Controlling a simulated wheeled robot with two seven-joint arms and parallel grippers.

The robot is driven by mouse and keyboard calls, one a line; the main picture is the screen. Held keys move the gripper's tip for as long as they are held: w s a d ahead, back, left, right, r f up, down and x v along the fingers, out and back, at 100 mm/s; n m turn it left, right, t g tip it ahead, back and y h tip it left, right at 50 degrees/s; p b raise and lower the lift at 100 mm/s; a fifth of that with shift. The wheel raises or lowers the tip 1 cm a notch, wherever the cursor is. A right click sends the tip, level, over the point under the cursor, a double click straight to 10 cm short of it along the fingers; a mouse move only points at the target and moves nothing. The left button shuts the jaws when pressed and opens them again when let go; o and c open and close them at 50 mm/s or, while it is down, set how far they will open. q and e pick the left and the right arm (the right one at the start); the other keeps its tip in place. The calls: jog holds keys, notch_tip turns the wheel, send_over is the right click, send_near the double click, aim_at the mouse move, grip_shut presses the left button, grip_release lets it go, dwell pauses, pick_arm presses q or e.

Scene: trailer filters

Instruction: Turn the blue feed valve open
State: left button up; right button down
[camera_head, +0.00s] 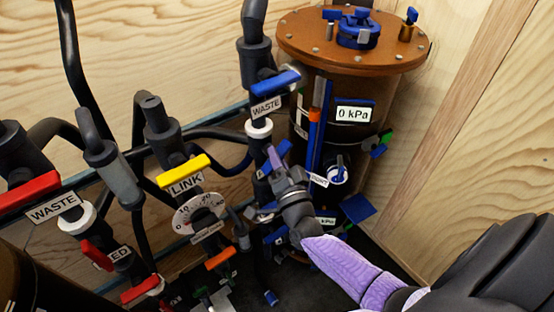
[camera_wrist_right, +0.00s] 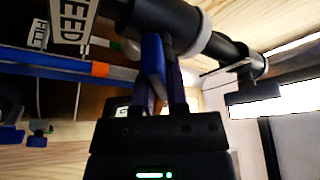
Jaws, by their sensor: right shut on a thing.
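The blue feed valve handle (camera_wrist_right: 152,62) is a flat blue lever on a dark pipe in the right wrist view. A white FEED label (camera_wrist_right: 72,18) hangs beside it. My right gripper (camera_wrist_right: 165,88) is shut on this handle, with its fingers along the lever. In the head view my right gripper (camera_head: 274,158) reaches in from the lower right, below the blue WASTE valve (camera_head: 275,82). There it and its wrist hide most of the feed valve. My left gripper is not in view.
A tank with an orange-brown lid (camera_head: 352,45) and a 0 kPa display (camera_head: 353,114) stands behind my right gripper. A yellow LINK handle (camera_head: 184,172), a gauge (camera_head: 200,213), a red WASTE handle (camera_head: 30,190) and several dark pipes crowd the left. Wooden walls close off the back and right.

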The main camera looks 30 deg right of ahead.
jog(key=n+y, duration=0.1)
jog(key=n, duration=0.2)
jog(key=n+t+y+b, duration=0.1)
jog(key=n, duration=0.2)
jog(key=shift+f+y, duration=0.15)
jog(key=shift+y, duration=0.15)
jog(key=shift+n+t+y+b, duration=0.25)
jog(key=shift+n+y, duration=0.7)
jog(key=shift+n, duration=0.95)
jog(key=shift+n+t+y+b, duration=0.25)
jog(key=shift+n+y, duration=0.7)
jog(key=shift+n, duration=0.95)
jog(key=c, duration=0.6)
grip_release()
jog(key=shift+c, duration=0.2)
jog(key=v, duration=1)
